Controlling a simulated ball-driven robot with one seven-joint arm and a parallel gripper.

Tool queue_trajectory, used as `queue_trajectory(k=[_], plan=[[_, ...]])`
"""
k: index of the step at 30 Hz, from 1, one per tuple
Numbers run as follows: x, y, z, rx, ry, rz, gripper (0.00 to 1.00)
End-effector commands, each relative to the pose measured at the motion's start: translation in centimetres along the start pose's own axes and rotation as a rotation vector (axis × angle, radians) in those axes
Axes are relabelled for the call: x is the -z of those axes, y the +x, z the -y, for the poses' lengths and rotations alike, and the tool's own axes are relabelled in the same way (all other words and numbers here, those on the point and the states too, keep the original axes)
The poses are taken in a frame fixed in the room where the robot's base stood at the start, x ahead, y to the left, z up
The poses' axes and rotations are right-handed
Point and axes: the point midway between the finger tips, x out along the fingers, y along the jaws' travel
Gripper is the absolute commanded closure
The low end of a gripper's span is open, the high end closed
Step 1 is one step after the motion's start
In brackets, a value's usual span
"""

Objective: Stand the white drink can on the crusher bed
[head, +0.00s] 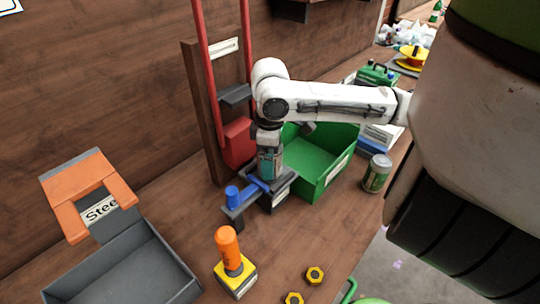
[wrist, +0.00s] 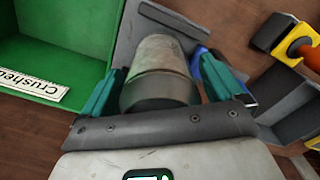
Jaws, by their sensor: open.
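A dull whitish drink can (wrist: 160,70) is between the teal fingers of my gripper (wrist: 163,82) in the wrist view. The fingers are open, one on each side of the can. Grey plate of the crusher bed (wrist: 128,38) lies beyond the can. In the head view my gripper (head: 270,165) points down over the crusher bed (head: 237,211), in front of the crusher's red block (head: 239,142). The can is hard to make out there. I cannot tell exactly how its base meets the bed.
A green bin (head: 318,165) labelled "Crushed" in the wrist view stands right beside the crusher. A grey "Steel" bin (head: 125,275) and an orange-handled yellow tool (head: 233,262) are at the front. A blue knob (head: 232,193) is by the bed.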

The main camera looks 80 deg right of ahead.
Motion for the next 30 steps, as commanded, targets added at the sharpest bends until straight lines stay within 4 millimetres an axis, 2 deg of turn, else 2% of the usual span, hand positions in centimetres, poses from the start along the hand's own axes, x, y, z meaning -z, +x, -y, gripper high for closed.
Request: queue_trajectory(k=[5,10,24,30], plan=[[0.0,-0.1,0.0,0.0,0.0,0.0,0.06],[0.0,-1.2,-0.1,-0.002,0.0,-0.001,0.06],[0.0,-10.1,-0.1,-0.003,0.0,-0.001,0.06],[0.0,-12.0,0.0,-0.001,-0.001,0.0,0.06]])
